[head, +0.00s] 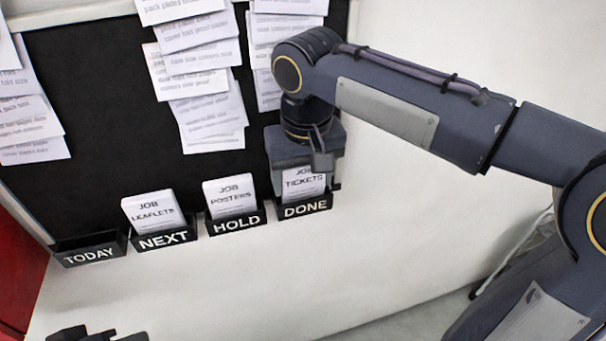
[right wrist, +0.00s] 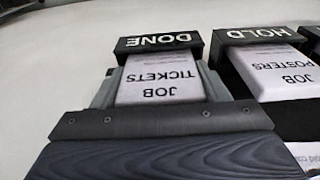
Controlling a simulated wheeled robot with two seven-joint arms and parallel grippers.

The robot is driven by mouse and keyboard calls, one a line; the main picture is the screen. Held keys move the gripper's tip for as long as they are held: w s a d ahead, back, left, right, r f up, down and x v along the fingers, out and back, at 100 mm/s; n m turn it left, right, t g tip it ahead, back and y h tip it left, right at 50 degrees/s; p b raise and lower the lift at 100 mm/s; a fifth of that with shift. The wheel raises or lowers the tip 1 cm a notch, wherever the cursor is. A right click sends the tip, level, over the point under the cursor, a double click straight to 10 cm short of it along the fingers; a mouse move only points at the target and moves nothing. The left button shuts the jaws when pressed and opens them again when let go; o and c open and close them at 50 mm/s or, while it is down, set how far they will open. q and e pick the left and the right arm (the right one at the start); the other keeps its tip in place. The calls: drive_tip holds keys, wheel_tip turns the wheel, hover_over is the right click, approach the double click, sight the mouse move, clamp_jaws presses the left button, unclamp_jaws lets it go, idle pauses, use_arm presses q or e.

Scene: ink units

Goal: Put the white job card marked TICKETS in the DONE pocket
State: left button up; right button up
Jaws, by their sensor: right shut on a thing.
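The white job card marked TICKETS (head: 303,182) stands in the DONE pocket (head: 305,208), with its lower edge hidden behind the pocket's black front. My right gripper (head: 307,172) is at the top of the card, shut on it. In the right wrist view the TICKETS card (right wrist: 160,80) lies between the grey fingers, and the DONE label (right wrist: 158,40) is just beyond it. Part of a dark gripper at the lower left of the head view is my left gripper (head: 95,335); its fingers are mostly cut off.
The HOLD pocket (head: 236,222) holds a POSTERS card (head: 230,194). The NEXT pocket (head: 163,240) holds a LEAFLETS card (head: 153,210). The TODAY pocket (head: 88,254) looks empty. Paper sheets (head: 205,90) hang on the black board (head: 110,110) above.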

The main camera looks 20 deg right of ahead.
drive_tip(key=shift+f, duration=0.2)
drive_tip(key=o, duration=1)
